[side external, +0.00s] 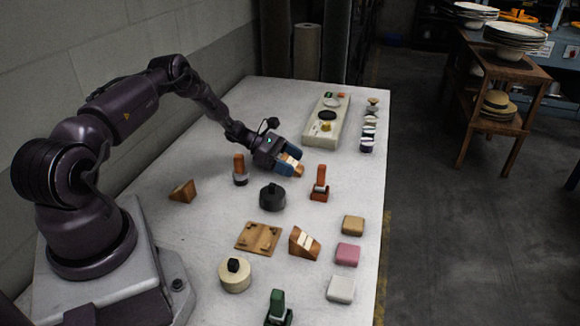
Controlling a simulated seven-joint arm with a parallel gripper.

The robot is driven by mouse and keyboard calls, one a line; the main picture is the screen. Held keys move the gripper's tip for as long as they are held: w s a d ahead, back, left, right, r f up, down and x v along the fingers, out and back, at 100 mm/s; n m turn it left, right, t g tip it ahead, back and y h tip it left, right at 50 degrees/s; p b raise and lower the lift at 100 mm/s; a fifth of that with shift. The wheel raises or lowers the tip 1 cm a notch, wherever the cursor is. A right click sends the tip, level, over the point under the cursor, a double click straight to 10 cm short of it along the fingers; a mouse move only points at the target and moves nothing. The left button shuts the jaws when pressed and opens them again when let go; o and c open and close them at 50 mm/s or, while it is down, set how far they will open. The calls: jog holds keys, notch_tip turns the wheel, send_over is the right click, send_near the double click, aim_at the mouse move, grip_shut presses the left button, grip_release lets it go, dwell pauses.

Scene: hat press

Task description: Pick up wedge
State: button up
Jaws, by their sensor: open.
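My gripper (289,162) is open, reaching low over the far middle part of the table. A small wooden piece with a pale strip (292,167) shows at its blue fingers. The fingers partly hide it, so I cannot tell its full shape or whether they touch it. A plain wooden wedge (183,191) lies on the left side of the table. Another wooden wedge with white strips (304,243) stands nearer the front, right of a flat wooden plate (259,238).
Close to my gripper stand an orange-red handled tool (319,184), a dark round weight (272,197) and a brown-handled tool (240,170). Coloured blocks (348,253) line the right edge. A wall bounds the left.

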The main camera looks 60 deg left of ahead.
jog(key=c, duration=1)
jog(key=shift+r, duration=0.1)
